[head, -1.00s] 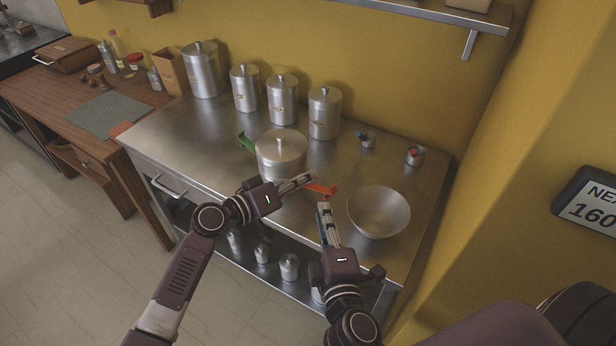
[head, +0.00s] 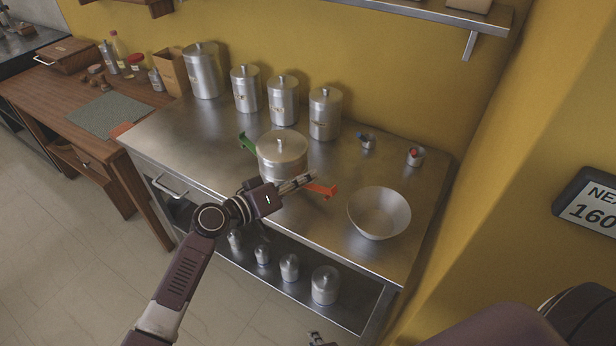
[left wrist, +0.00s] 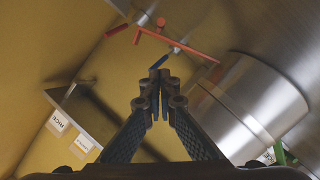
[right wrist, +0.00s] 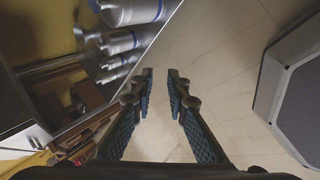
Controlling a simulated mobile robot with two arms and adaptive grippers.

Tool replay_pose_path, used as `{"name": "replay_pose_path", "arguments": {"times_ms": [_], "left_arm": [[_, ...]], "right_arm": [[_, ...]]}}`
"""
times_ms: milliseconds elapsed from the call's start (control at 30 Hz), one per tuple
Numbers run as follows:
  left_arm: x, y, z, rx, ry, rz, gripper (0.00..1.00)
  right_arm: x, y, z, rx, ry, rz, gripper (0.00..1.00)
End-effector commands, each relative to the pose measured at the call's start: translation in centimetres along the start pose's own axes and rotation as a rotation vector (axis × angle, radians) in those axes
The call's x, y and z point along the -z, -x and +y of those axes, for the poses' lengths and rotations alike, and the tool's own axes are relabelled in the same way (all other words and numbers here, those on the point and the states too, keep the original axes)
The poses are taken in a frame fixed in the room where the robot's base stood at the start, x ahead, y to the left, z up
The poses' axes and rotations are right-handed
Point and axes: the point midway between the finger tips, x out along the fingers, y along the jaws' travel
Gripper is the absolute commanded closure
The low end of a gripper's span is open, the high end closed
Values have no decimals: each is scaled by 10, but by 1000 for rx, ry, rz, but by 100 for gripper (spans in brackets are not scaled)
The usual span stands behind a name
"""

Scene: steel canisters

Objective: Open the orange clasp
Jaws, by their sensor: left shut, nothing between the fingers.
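A wide lidded steel canister (head: 281,153) stands on the steel table. An orange clasp (head: 323,190) sticks out at its right side and a green clasp (head: 247,141) at its left. My left gripper (head: 312,177) is shut and empty, in front of the canister and close beside the orange clasp. In the left wrist view the orange clasp (left wrist: 180,44) lies beyond the fingertips (left wrist: 158,85), with the canister (left wrist: 240,100) at right. I cannot tell whether they touch. My right gripper (right wrist: 160,78) is open and empty, low by the floor; only its tip shows at the head view's bottom edge.
A steel bowl (head: 379,213) stands right of the orange clasp. Several tall canisters (head: 325,114) line the back. Smaller canisters (head: 325,285) stand on the lower shelf. The table's left part is clear.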

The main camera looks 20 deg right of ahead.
Motion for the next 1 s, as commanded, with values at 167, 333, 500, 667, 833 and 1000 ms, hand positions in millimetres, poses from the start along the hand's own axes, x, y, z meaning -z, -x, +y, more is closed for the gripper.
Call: {"name": "replay_pose_path", "arguments": {"times_ms": [167, 333, 500, 667, 833, 1000], "left_arm": [[0, 0, 0, 0, 0, 0, 100], [0, 0, 0, 0, 0, 0, 100], [0, 0, 0, 0, 0, 0, 100], [0, 0, 0, 0, 0, 0, 100], [0, 0, 0, 0, 0, 0, 100], [-4, -1, -1, 3, -17, 0, 100]], "right_arm": [[-31, -24, -84, 170, -235, -25, 86], [-67, -32, -156, 306, -488, -98, 86], [-106, -29, -218, 403, -750, -210, 86], [-138, -19, -260, 449, -956, -320, 86], [-158, -11, -282, 462, -1086, -394, 86], [-164, -15, -294, 464, -1126, -418, 86]]}}
